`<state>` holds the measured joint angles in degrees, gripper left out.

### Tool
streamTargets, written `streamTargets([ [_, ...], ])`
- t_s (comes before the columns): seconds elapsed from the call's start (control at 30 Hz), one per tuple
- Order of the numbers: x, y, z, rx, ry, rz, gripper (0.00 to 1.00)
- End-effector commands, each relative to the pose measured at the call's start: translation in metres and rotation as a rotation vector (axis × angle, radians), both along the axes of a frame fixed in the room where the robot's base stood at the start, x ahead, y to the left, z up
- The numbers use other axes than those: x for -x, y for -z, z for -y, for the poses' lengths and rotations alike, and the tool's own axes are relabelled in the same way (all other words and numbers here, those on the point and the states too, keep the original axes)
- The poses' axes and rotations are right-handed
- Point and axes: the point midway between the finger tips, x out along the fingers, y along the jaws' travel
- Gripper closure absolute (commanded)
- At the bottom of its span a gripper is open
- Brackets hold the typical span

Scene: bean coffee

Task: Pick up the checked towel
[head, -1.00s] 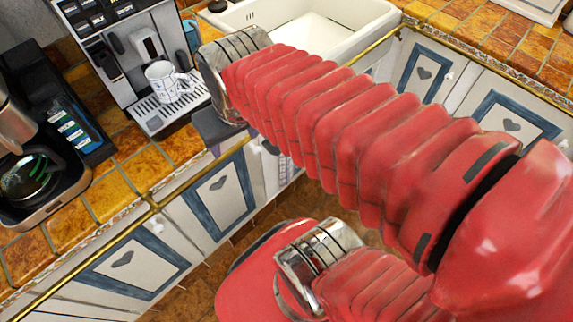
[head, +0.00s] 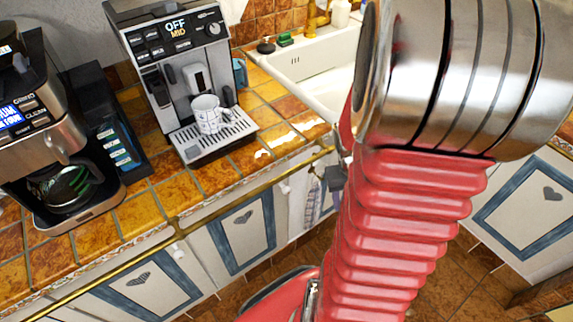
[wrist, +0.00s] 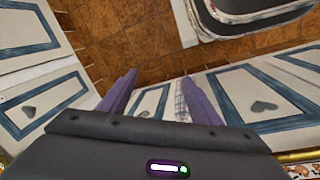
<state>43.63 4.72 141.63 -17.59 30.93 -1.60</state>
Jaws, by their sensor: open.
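The checked towel (head: 312,203) hangs in front of the cabinet doors near the corner, below the brass rail. In the head view, only a narrow strip of it shows to the left of my arm. My gripper (head: 335,178) is mostly hidden behind my arm there, close to the towel in the picture. In the wrist view, the two purple fingers (wrist: 158,77) are spread apart with nothing visibly held between them. A pale checked strip of the towel (wrist: 181,101) shows beside the right finger's inner side. I cannot tell whether they touch.
A brass rail (head: 255,178) runs along the counter edge. An espresso machine (head: 165,50) with a patterned cup (head: 206,114) on its tray stands on the tiled counter, beside a coffee maker (head: 45,150). A white sink (head: 310,62) is behind. Brown floor (wrist: 130,40) is open below.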

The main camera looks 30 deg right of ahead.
Motion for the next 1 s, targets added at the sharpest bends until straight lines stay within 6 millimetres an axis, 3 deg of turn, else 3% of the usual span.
streamTargets([
  [0.2, 0.026, 0.052, 0.034, -0.011, -0.006, -0.018, 0.42],
  [0.5, 0.056, 0.124, 0.062, -0.033, -0.059, 0.024, 0.42],
  [0.8, 0.069, 0.193, 0.065, -0.062, -0.142, 0.158, 0.42],
  [1.0, 0.060, 0.231, 0.052, -0.078, -0.224, 0.319, 0.42],
])
